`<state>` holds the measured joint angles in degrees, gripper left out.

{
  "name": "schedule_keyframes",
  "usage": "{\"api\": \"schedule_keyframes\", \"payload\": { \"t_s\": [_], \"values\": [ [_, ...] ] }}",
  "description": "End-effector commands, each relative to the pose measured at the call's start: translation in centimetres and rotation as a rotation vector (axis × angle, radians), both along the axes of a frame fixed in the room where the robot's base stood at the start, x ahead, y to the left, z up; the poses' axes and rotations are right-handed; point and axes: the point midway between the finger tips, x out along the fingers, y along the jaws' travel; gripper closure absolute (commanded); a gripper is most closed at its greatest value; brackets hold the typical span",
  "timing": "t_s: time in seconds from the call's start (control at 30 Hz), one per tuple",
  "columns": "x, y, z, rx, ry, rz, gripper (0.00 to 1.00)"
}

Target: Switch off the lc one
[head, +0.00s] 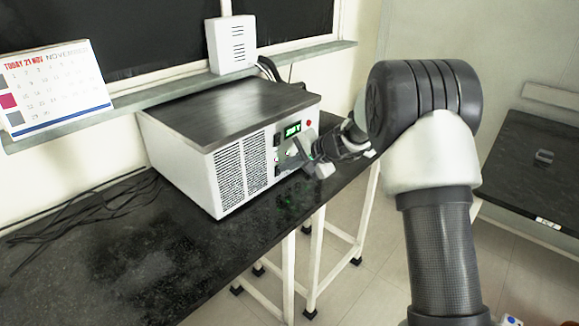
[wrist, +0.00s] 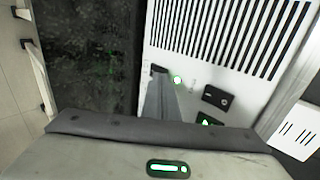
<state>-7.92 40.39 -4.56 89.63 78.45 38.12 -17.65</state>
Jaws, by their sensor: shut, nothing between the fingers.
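A white instrument box with a dark top (head: 235,112) stands on the black bench. Its front has a vent grille, a green display (head: 292,131), a red button (head: 309,123) and green-lit controls. No "lc" label is readable. My gripper (head: 299,149) is shut and empty, its tips close in front of the control panel.
The black bench (head: 110,255) is clear in front, with loose black cables (head: 85,212) at the left. A calendar (head: 50,88) and a small white slotted box (head: 231,45) are at the window ledge. Another dark bench (head: 530,165) is at the right.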

Motion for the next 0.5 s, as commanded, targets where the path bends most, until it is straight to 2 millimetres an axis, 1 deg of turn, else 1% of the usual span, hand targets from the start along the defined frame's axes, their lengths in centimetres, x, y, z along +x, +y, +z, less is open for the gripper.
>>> {"api": "schedule_keyframes", "payload": {
  "t_s": [0.13, 0.2, 0.27, 0.5],
  "values": [
    [0.31, 0.42, 0.03, 0.000, -0.002, 0.003, 1.00],
    [0.69, 0.83, 0.58, -0.007, 0.005, 0.001, 1.00],
    [0.59, 0.74, 0.28, -0.006, 0.007, 0.000, 1.00],
    [0.58, 0.75, 0.52, -0.006, 0.005, 0.001, 1.00]
  ]
}}
